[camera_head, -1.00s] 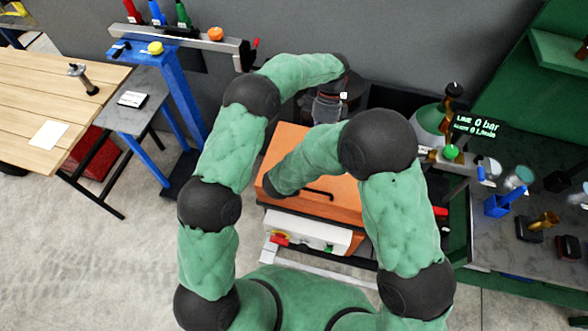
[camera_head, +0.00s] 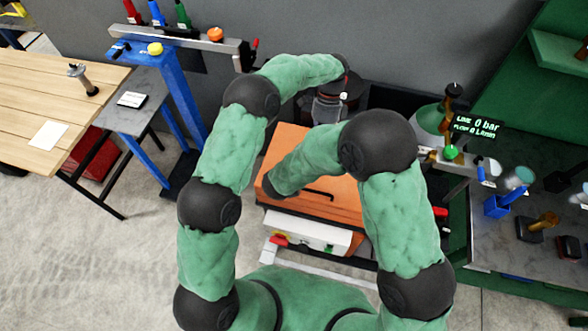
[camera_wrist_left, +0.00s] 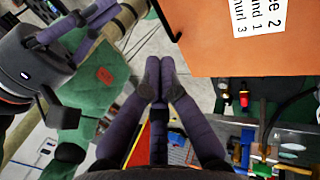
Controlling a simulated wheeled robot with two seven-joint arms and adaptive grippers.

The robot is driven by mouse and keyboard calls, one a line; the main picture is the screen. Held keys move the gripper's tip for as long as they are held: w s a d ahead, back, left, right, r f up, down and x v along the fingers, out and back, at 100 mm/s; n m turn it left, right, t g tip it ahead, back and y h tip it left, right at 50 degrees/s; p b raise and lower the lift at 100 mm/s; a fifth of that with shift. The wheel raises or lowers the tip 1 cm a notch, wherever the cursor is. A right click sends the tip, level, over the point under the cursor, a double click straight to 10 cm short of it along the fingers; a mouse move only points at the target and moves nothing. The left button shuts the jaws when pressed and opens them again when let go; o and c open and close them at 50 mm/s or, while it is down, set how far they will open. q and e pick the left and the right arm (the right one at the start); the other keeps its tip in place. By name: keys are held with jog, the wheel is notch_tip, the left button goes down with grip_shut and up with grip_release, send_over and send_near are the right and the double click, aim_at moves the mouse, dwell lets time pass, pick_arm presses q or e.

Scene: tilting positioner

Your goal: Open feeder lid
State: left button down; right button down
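The feeder's orange lid (camera_head: 335,205) lies in the middle of the head view, with a black bar handle on it; my right forearm covers part of it. In the left wrist view the orange panel (camera_wrist_left: 225,50) fills the upper right and bears a white printed label. My left gripper (camera_wrist_left: 159,68) has its purple fingertips together, with nothing visible between them, beside the orange panel and apart from it in the picture. My right gripper's fingers are hidden in the head view; purple finger-like parts show at upper left in the wrist view.
A white front panel (camera_head: 308,233) with red and green controls sits below the lid. A blue stand (camera_head: 170,95) and wooden table (camera_head: 50,100) are left. A grey bench (camera_head: 520,250) with tools and a pressure display (camera_head: 476,127) stand right. A grey wall is behind.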

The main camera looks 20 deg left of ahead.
pick_arm(q)
jog(key=c, duration=1.2)
grip_release()
jog(key=shift+o, duration=0.2)
jog(key=shift+r, duration=0.1)
